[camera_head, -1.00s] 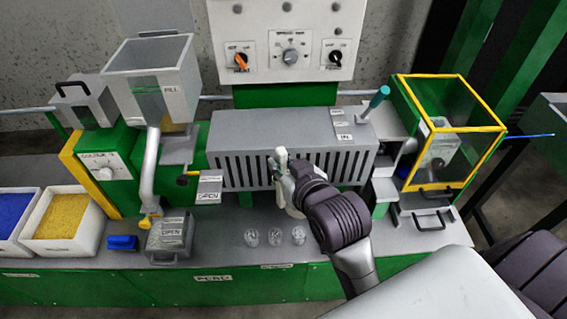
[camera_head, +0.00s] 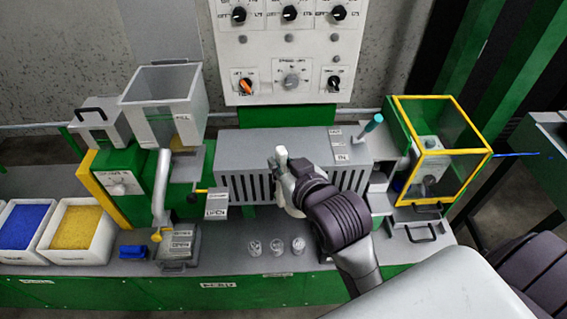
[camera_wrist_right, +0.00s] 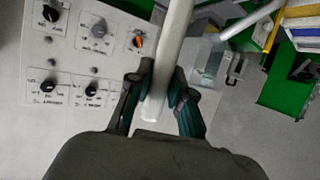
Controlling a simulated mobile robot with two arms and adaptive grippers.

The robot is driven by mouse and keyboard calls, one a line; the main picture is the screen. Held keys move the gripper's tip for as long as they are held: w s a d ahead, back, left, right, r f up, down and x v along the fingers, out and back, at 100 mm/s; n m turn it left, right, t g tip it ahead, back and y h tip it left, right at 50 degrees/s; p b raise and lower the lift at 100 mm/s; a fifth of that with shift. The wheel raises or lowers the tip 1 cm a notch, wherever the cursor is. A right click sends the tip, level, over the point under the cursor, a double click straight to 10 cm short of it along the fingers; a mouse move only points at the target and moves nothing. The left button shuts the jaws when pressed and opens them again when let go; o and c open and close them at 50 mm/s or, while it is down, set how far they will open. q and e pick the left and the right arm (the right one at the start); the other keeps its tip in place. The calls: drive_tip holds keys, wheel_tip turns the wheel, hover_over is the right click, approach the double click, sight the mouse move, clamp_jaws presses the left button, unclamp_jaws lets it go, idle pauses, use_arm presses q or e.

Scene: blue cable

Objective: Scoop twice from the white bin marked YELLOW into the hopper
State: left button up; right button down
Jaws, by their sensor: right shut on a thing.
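The white bin (camera_head: 107,244) with yellow grains in it stands at the left of the bench in the head view; I cannot read a YELLOW label on it. The grey, see-through hopper (camera_head: 160,95) stands behind it to the right, with some yellow showing low inside. My right gripper (camera_head: 283,172) is in front of the slotted grey housing, well to the right of bin and hopper. It is shut on a pale bar (camera_wrist_right: 172,55), which runs up out of the right wrist view; I cannot tell what is at its far end. My left gripper is not in view.
A bin of blue grains (camera_head: 26,226) adjoins the yellow one. A small blue object (camera_head: 132,251), a grey box (camera_head: 180,246) and clear cups (camera_head: 277,246) sit along the bench front. A control panel (camera_head: 286,50) rises behind; a yellow-framed case (camera_head: 440,145) stands right.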

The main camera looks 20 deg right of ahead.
sight(281, 152)
wheel_tip(281, 152, up, 2)
drive_tip(key=shift+w+a+r+p, duration=0.1)
drive_tip(key=shift+a+r+p, duration=0.05)
drive_tip(key=shift+r+p, duration=0.15)
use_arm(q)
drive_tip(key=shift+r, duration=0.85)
use_arm(e)
drive_tip(key=shift+a+f, duration=0.1)
drive_tip(key=shift+a, duration=0.05)
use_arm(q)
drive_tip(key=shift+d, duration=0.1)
use_arm(e)
drive_tip(key=shift+w+f, duration=0.1)
